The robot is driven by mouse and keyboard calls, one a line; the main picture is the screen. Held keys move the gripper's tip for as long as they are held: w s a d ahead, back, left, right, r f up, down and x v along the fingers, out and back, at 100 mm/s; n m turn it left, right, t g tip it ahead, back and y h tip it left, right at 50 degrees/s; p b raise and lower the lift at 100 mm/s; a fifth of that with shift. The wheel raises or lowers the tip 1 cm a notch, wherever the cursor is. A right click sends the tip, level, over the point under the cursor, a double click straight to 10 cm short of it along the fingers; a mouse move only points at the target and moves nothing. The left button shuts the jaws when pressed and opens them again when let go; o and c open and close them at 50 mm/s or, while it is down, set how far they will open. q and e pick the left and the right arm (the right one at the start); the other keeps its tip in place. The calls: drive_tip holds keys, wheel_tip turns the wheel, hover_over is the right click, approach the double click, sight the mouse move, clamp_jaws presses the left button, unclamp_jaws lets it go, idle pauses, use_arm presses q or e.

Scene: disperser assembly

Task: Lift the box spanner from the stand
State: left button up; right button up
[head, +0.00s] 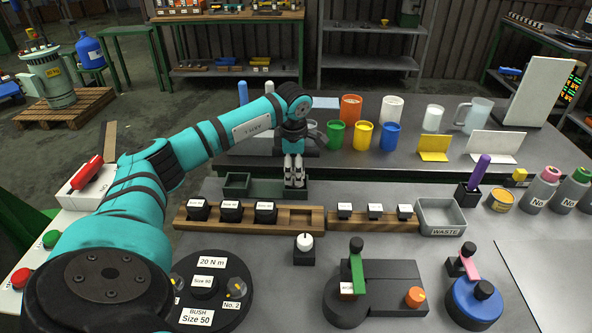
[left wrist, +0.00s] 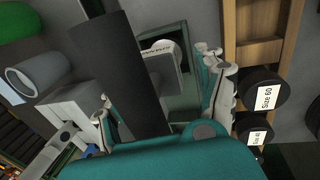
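My left gripper (head: 294,178) points down over the right end of a dark green holder (head: 268,189) behind the wooden racks. In the left wrist view my left gripper (left wrist: 160,95) has its fingers spread wide apart. A dark cylinder (left wrist: 122,70), perhaps the box spanner, runs between them; a gap shows between it and the right finger. I cannot tell whether the left finger touches it. A grey block with a small label (left wrist: 160,50) stands beside the cylinder, in front of a green frame. In the head view the spanner is not clearly seen. My right gripper is not in view.
Wooden racks with labelled black parts (head: 231,211) stand just in front of the gripper. A grey waste bin (head: 440,217) is to the right. Coloured cups (head: 363,135) stand on the bench behind. Black round fixtures (head: 205,290) occupy the front.

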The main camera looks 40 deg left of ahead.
use_arm(q)
clamp_jaws()
drive_tip(key=shift+r, duration=0.1)
idle(0.3)
